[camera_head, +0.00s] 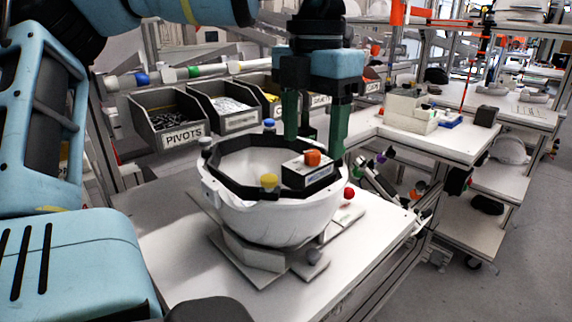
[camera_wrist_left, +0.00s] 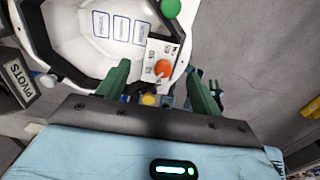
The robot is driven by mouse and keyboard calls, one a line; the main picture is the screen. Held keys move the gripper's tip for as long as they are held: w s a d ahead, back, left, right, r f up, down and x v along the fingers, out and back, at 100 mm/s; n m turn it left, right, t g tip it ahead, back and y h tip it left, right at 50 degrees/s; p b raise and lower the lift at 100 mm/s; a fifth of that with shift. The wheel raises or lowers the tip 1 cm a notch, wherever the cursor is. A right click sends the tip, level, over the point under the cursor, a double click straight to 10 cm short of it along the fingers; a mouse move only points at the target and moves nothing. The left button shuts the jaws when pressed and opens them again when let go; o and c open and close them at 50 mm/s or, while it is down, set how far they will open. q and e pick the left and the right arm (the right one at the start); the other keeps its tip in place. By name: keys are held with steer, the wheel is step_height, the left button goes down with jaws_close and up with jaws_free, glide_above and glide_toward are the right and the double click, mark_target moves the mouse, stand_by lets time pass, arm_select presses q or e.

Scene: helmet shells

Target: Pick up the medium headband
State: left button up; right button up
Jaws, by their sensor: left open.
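A black octagonal headband (camera_head: 222,178) with coloured knobs sits inside the upturned white helmet shell (camera_head: 285,222). An orange knob (camera_head: 312,157) tops the black block at its right side; I cannot confirm the headband's size. The white shell rests on a grey holder (camera_head: 252,252) on the table. My left gripper (camera_head: 315,140) points down at the back right rim. Its green fingers are apart with nothing gripped. In the left wrist view the orange knob (camera_wrist_left: 163,68) appears between the fingertips. Contact with the headband is unclear. My right gripper is not in view.
Black bins, one labelled PIVOTS (camera_head: 168,122), line the back of the white table (camera_head: 180,262). A rail with coloured clamps runs behind them. More white workbenches (camera_head: 445,140) stand to the right. The table's front left is largely bare.

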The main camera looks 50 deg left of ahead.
mark_target(309, 151)
arm_select(q)
step_height(309, 151, down, 4)
steer(key=shift+s+a, duration=0.1)
steer(key=shift+s, duration=0.05)
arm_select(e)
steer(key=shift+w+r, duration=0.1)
arm_select(q)
steer(key=shift+c, duration=0.3)
steer(key=c, duration=1.1)
steer(key=shift+o, duration=0.2)
steer(key=shift+r, duration=0.15)
